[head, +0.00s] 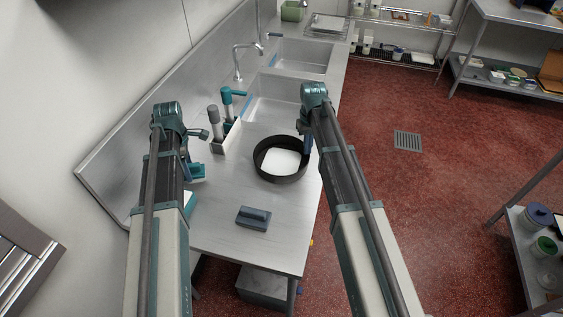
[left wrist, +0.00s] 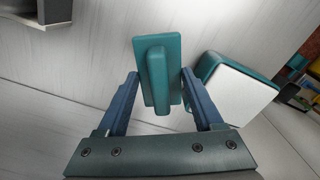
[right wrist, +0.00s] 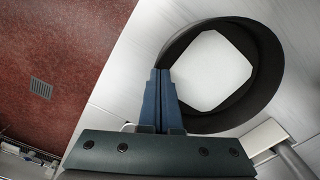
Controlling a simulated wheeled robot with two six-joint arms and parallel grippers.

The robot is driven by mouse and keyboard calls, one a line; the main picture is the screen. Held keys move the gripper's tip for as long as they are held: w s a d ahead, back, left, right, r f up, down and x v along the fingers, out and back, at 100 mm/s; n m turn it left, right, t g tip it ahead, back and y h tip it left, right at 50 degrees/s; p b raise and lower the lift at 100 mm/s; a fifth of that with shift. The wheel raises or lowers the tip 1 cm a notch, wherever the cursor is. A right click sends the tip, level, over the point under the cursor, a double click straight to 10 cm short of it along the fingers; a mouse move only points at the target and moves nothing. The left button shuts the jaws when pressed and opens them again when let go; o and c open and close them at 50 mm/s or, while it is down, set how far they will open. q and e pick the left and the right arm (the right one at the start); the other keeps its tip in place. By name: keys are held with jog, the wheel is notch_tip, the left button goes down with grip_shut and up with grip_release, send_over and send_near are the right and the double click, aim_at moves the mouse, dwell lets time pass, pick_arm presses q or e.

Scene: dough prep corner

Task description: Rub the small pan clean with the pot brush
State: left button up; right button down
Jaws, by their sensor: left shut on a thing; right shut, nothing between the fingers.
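A dark round pan (head: 281,178) with a pale, flat patch (head: 281,160) inside lies on the steel counter; it fills the upper right of the right wrist view (right wrist: 265,60). My right gripper (head: 307,150) is shut and empty at the pan's rim; I cannot tell whether it touches. My left gripper (head: 196,163) is shut on a teal block with a raised grip (left wrist: 158,75), left of the pan. Its underside is hidden. Two long-handled tools, one grey (head: 215,121) and one teal (head: 227,103), stand in a white holder (head: 227,137). I cannot tell which is the pot brush.
A grey-blue block with a grip (head: 253,216) lies near the counter's front. A teal and white flat thing (left wrist: 240,93) lies beside the left gripper. Sinks (head: 302,58) are behind the holder. The counter's right edge is close to the pan.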

pick_arm(q)
jog(key=shift+f, duration=0.25)
pick_arm(e)
jog(key=shift+f, duration=0.25)
pick_arm(q)
jog(key=shift+r, duration=0.2)
pick_arm(e)
jog(key=shift+r, duration=0.2)
